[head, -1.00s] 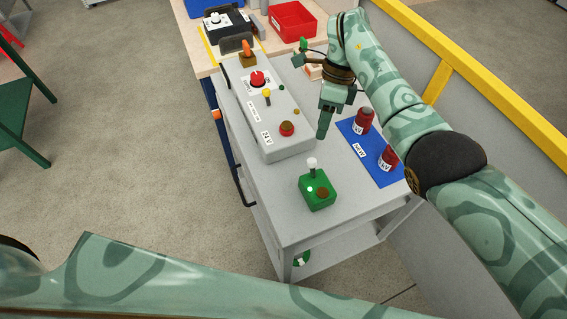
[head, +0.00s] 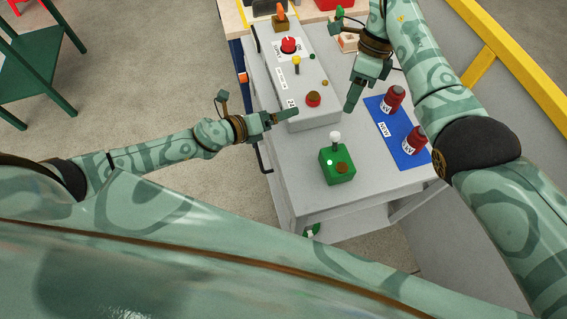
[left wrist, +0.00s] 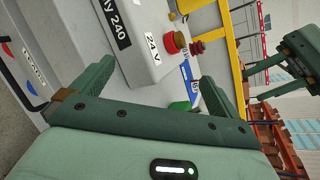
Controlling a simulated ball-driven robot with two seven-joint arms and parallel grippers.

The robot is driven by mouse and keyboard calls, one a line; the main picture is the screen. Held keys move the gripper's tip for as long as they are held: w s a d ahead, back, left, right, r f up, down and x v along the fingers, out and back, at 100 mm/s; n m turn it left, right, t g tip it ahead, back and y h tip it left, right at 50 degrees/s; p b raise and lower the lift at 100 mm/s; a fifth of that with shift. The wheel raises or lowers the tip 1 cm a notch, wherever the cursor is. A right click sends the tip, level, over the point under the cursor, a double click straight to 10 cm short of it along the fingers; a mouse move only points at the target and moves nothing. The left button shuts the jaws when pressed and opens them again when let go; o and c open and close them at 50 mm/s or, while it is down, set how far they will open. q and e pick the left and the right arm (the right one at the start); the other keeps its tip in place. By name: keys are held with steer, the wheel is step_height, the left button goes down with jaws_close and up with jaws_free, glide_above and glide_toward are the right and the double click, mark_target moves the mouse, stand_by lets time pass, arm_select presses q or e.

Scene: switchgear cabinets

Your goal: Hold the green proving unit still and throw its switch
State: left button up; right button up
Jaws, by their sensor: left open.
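The green proving unit (head: 338,166) stands on the grey cart top near its front edge. Its white-tipped switch lever (head: 335,137) sticks up, with a brown round spot and a small white light on top. In the left wrist view only a small green part (left wrist: 180,106) shows beyond my gripper's palm. My left gripper (head: 288,115) is open and empty, at the near end of the grey box, left of and apart from the unit. Its two fingers (left wrist: 170,85) stand wide apart in the wrist view. My right gripper (head: 353,98) points down above the cart, behind the unit; its finger gap is unclear.
A grey box (head: 307,80) with red knob, yellow lever and red button lies behind the unit. A blue mat (head: 388,120) with red cylinders (head: 393,98) is to the right. A yellow rail (head: 510,70) runs beyond. Cart top around the unit is clear.

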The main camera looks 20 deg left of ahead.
mark_target(339, 163)
arm_select(q)
steer(key=s+d+m+g+h, duration=0.35)
steer(key=s+d+m, duration=0.35)
steer(key=s+m, duration=0.65)
steer(key=shift+g, duration=0.25)
steer(key=x, duration=1.6)
steer(key=shift+w+d, duration=0.2)
steer(key=shift+w, duration=0.15)
